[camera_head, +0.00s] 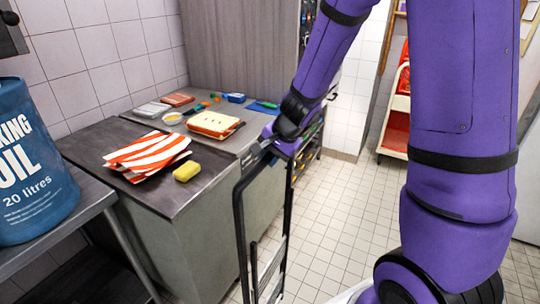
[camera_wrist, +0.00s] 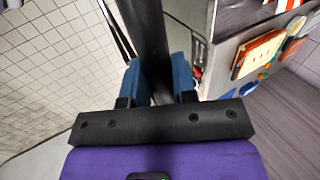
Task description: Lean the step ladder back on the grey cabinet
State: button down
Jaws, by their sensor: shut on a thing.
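The step ladder (camera_head: 239,215) has a dark frame and stands upright or nearly so beside the low grey cabinet (camera_head: 213,235). Its lower end runs out of the head view. My gripper (camera_head: 270,146) is at the ladder's top bar. In the wrist view, the blue fingers of my gripper (camera_wrist: 160,82) are shut on a dark bar of the ladder (camera_wrist: 146,30), one finger on each side. The grey cabinet has a dark top, and I cannot tell whether the ladder touches it.
On the cabinet top lie a red-striped cloth (camera_head: 147,155), a yellow sponge (camera_head: 187,172) and a sandwich-like item (camera_head: 214,124). A blue oil drum (camera_head: 35,165) stands on a metal table at left. Tiled floor (camera_head: 335,205) is clear right of the ladder. A shelf rack (camera_head: 397,125) stands behind.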

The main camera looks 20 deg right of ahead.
jog(key=shift+w+f, duration=0.1)
jog(key=shift+f, duration=0.35)
dwell(0.4)
jog(key=shift+s+f, duration=0.3)
jog(key=shift+f, duration=0.15)
dwell(0.5)
jog(key=shift+w+a, duration=0.25)
jog(key=shift+w, duration=0.2)
jog(key=shift+w, duration=0.1)
jog(key=shift+w+a+f, duration=0.1)
jog(key=shift+w+a, duration=1)
jog(key=shift+w, duration=0.3)
jog(key=shift+w+a, duration=0.1)
jog(key=shift+w, duration=0.05)
